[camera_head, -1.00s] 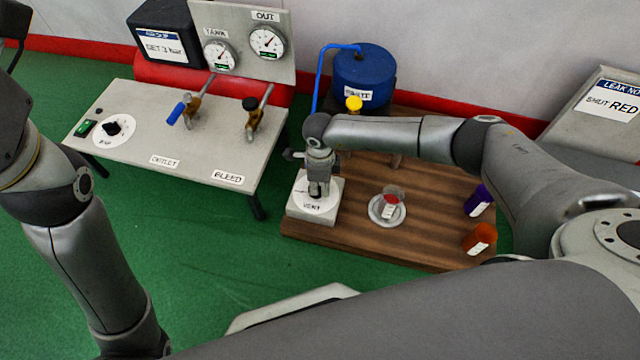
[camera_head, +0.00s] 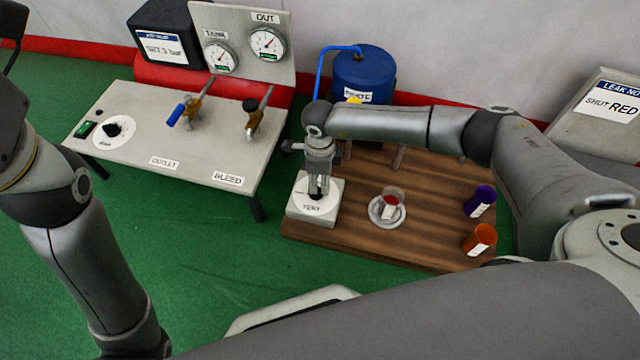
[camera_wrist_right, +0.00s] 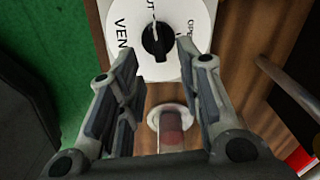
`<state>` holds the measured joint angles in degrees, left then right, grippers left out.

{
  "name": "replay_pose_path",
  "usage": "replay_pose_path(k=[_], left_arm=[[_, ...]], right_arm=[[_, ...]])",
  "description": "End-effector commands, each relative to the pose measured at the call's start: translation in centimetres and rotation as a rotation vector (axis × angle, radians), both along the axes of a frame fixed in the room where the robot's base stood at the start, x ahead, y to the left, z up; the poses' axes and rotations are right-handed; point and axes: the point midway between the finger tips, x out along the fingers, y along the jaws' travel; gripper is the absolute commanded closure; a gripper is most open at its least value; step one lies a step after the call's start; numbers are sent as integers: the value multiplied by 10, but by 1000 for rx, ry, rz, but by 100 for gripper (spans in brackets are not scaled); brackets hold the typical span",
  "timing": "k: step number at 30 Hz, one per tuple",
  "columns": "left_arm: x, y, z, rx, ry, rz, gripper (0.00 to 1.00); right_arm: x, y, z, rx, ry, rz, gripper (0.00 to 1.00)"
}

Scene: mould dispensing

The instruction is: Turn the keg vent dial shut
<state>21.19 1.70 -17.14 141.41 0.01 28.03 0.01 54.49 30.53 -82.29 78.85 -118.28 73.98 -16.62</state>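The vent dial is a white disc marked VENT (camera_head: 314,206) on a pale block on a wooden board. Its black knob (camera_wrist_right: 158,42) shows in the right wrist view, with its white pointer line toward the upper lettering, of which "UT" is readable. "OPEN" lettering sits to the right of the knob. My right gripper (camera_head: 317,190) hangs pointing down over the dial. In the wrist view its two fingers (camera_wrist_right: 166,62) are spread, with the knob beyond the tips and apart from both. My left arm is at the left edge; its gripper is out of view.
Purple (camera_head: 481,199) and orange (camera_head: 478,240) cups stand farther right. A blue drum (camera_head: 365,70) stands behind. A bench with valves (camera_head: 150,125) is at left.

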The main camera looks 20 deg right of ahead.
Motion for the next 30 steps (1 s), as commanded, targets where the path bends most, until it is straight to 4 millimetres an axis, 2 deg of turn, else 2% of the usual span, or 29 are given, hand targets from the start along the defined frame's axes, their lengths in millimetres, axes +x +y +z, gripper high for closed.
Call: replay_pose_path(k=[1,6,12,17,30], left_arm=[[0,0,0,1,0,0,60],[0,0,0,1,1,0,60],[0,0,-1,1,1,0,60],[0,0,-1,2,0,0,60],[0,-1,-1,2,0,-1,60]], right_arm=[[2,0,14,2,-4,0,67],[1,0,49,2,-4,0,67],[1,0,75,1,-1,-1,67],[0,0,81,0,0,0,67],[0,0,81,0,0,-1,67]])
